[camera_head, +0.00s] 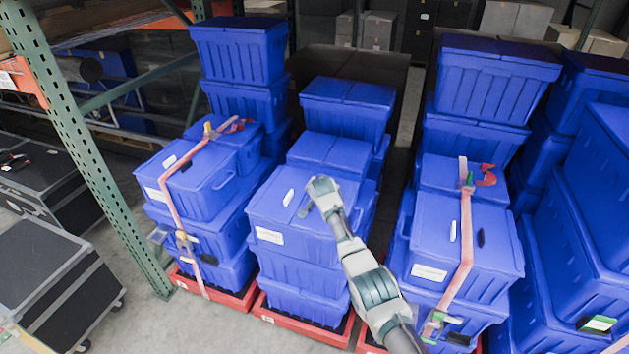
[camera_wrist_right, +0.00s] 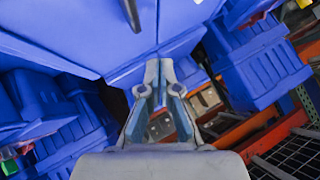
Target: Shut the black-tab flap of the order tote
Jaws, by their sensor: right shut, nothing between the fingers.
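The blue tote (camera_head: 275,248) under my right arm stands in the middle stack, without a strap, with a white label on its front. Its top looks about level in the head view. A white tab (camera_head: 288,197) lies on the left part of the top. A black tab (camera_head: 304,210) shows beside my right gripper (camera_head: 319,187), and a dark tab is also in the right wrist view (camera_wrist_right: 132,14). My right gripper is shut and empty, over the top's right part. My arm hides some of that side; I cannot tell whether the fingers touch it. My left gripper is out of view.
Strapped blue totes stand left (camera_head: 212,185) and right (camera_head: 430,245), with orange straps and buckles. Taller blue stacks stand behind. A green rack post (camera_head: 85,150) and black cases (camera_head: 50,275) are at the left. A narrow gap separates the middle and right stacks.

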